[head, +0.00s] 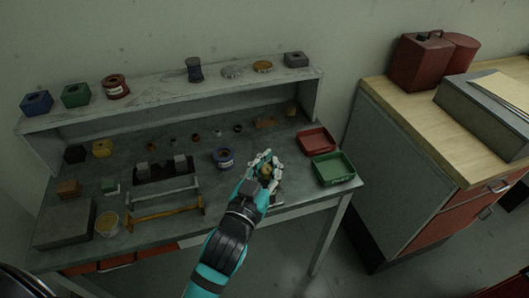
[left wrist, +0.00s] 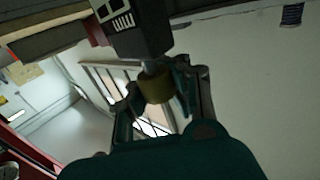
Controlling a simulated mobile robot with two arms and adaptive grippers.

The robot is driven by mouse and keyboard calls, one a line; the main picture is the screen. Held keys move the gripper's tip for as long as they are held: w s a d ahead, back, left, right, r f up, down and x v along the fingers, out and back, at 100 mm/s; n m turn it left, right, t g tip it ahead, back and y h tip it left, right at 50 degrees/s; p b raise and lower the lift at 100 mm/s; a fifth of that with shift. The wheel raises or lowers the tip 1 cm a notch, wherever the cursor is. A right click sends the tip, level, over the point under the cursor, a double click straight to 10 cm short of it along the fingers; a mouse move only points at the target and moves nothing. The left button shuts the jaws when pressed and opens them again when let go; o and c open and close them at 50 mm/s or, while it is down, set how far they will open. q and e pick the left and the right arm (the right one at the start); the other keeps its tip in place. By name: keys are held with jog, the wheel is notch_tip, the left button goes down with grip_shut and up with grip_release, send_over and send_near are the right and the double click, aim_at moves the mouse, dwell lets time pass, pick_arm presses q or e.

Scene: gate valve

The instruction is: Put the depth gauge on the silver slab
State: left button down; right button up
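My left gripper (head: 266,168) is above the front right part of the workbench. Its fingers sit on both sides of a small brass-coloured round piece (head: 265,172) and appear closed on it. In the left wrist view this brass piece (left wrist: 156,85) is between the fingertips, with a pale stem leading to a dark block with a white marked panel (left wrist: 128,28). This may be the depth gauge, but I cannot tell for certain. A flat grey slab (head: 63,224) at the bench's front left looks like the silver slab; its top looks bare. My right gripper is not in view.
A blue round container (head: 223,158) stands just left of my left gripper. A red tray (head: 316,141) and a green tray (head: 334,169) lie to its right. A silver bar (head: 163,190) and a yellow bar (head: 165,212) lie between gripper and slab. A round tub (head: 107,223) stands beside the slab.

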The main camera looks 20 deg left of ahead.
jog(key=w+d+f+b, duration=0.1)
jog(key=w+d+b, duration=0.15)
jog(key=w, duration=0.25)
pick_arm(q)
jog(key=w+a+f+b, duration=0.1)
jog(key=w+a+f, duration=0.1)
jog(key=w, duration=0.3)
jog(key=w+a+f+b, duration=0.2)
jog(key=w+a+f, duration=0.1)
jog(key=w, duration=0.2)
jog(key=shift+w, duration=0.35)
jog(key=c, duration=1.4)
grip_release()
jog(key=shift+o, duration=0.3)
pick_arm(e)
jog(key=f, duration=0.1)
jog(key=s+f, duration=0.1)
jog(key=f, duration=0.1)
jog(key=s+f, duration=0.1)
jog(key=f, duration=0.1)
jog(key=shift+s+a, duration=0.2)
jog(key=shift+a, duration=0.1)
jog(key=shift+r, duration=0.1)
